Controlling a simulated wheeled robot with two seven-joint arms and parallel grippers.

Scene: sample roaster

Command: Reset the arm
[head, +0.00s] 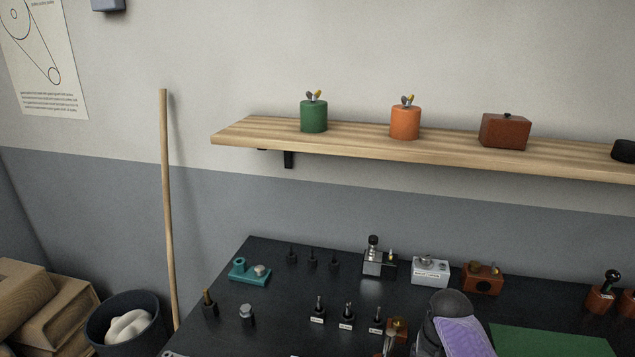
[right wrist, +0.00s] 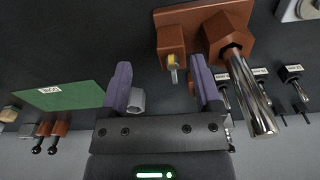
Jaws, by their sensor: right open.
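My right gripper (right wrist: 162,88) is open, with its two purple fingers apart and nothing held between them. In the head view, a dark and purple part of my right arm (head: 463,330) shows at the bottom edge above the black bench. Just beyond the fingers in the right wrist view are a brown block (right wrist: 183,32) with a small brass-coloured knob (right wrist: 172,68) and a grey cylinder (right wrist: 138,101) beside the left finger. A polished metal rod (right wrist: 252,95) in a brown hexagonal collar (right wrist: 228,37) lies to the right of the right finger. My left gripper is in neither view.
The black bench (head: 285,305) carries several small tools, a teal fixture (head: 248,272), a white labelled box (head: 430,271) and a brown box (head: 482,279). A green mat (head: 550,342) lies at right. A wooden shelf (head: 360,142) hangs above. A bin (head: 97,325) stands left.

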